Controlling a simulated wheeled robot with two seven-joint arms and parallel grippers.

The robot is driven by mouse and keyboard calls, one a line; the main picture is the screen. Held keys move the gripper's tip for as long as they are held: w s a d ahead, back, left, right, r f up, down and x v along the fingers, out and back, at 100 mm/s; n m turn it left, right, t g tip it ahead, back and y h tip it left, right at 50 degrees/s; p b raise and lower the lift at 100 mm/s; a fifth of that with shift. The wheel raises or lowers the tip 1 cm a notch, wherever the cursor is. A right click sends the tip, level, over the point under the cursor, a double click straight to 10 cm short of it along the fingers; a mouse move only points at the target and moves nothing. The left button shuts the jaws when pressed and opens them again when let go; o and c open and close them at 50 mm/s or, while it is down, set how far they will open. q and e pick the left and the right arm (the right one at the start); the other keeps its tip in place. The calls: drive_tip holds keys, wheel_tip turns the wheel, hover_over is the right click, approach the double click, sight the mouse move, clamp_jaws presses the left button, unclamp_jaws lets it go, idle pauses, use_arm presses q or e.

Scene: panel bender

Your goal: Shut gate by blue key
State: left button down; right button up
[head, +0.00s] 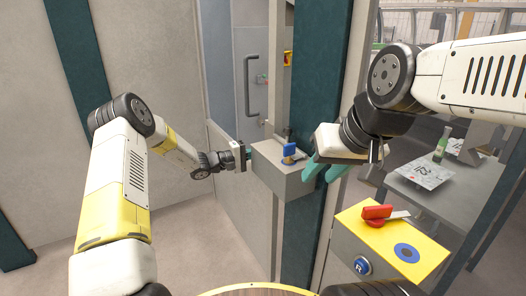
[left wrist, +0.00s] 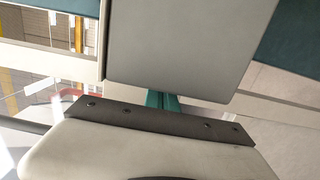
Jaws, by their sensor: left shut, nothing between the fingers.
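The blue key (head: 289,150) stands in the top of a grey box (head: 286,182) fixed to the teal post. The gate is a grey door panel (head: 233,75) with a dark vertical handle (head: 250,85); I cannot tell whether it is fully closed. My left gripper (head: 248,153) is at the left side of the grey box, short of the key. In the left wrist view its teal fingertips (left wrist: 161,100) are together and empty, just below a grey box face. My right gripper (head: 326,172) is right of the box, its teal fingers apart and nothing visible between them.
A grey table (head: 450,190) with a green bottle (head: 442,145) and papers stands behind. Teal post (head: 318,80) rises behind the grey box.

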use_arm(q)
drive_tip(key=v, duration=1.2)
drive_tip(key=s+d+r+m+g+y, duration=0.1)
drive_tip(key=s+r+m+g+y, duration=0.2)
drive_tip(key=s+r, duration=0.5)
drive_tip(key=s+d+r+m+g+y, duration=0.1)
drive_tip(key=s+r+m+g+y, duration=0.2)
drive_tip(key=s, duration=0.9)
drive_tip(key=s+a+r+t+y, duration=0.2)
drive_tip(key=s+a+r+y, duration=0.1)
drive_tip(key=s, duration=0.6)
drive_tip(key=s+a+r+n+t+y, duration=0.1)
drive_tip(key=s+a+r+t+y, duration=0.2)
drive_tip(key=s+a+y, duration=0.2)
drive_tip(key=s+a, duration=0.3)
drive_tip(key=shift+s+a+r, duration=0.3)
drive_tip(key=shift+s, duration=0.1)
use_arm(e)
drive_tip(key=shift+s+a, duration=0.2)
drive_tip(key=shift+a, duration=0.3)
drive_tip(key=shift+c, duration=0.5)
